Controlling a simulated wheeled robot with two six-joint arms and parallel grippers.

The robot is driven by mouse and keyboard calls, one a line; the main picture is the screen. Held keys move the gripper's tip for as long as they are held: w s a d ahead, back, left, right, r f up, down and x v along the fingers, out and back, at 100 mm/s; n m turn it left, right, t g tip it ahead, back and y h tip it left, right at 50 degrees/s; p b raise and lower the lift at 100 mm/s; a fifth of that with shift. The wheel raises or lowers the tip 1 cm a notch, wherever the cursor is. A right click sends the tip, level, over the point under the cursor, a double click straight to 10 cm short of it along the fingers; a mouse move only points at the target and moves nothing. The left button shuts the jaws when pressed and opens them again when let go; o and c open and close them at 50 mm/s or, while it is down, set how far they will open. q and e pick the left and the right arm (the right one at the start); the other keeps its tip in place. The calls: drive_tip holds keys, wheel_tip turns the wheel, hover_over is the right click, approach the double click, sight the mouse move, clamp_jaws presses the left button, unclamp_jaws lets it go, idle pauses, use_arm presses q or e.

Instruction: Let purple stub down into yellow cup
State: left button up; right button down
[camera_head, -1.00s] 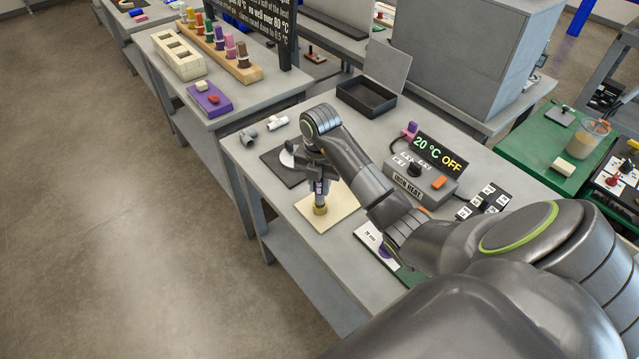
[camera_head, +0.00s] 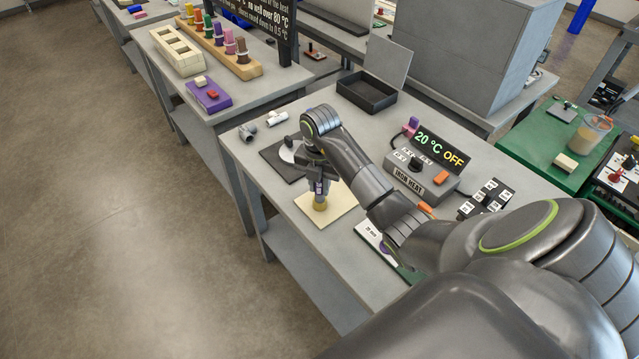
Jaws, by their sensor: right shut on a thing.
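My right gripper (camera_head: 319,185) points down over the near part of the grey table, shut on the purple stub (camera_head: 320,188). Only a small purple-marked band and some grey of the stub show between and below the fingers. The yellow cup (camera_head: 320,206) stands on a cream board (camera_head: 341,207) right under the stub. The stub looks upright and in line with the cup. I cannot tell whether its lower end is inside the cup or just at its rim. My left gripper is out of view.
A dark plate (camera_head: 279,160) with a pale round part lies behind the gripper. White and grey pipe fittings (camera_head: 277,119) lie farther back. The heater box (camera_head: 424,177) reads "20 °C OFF" on the right. A black tray (camera_head: 366,93) stands at the back.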

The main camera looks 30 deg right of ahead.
drive_tip(key=shift+f+b, duration=0.5)
drive_tip(key=shift+f, duration=0.25)
drive_tip(key=c, duration=1.2)
unclamp_jaws()
drive_tip(key=shift+o, duration=0.2)
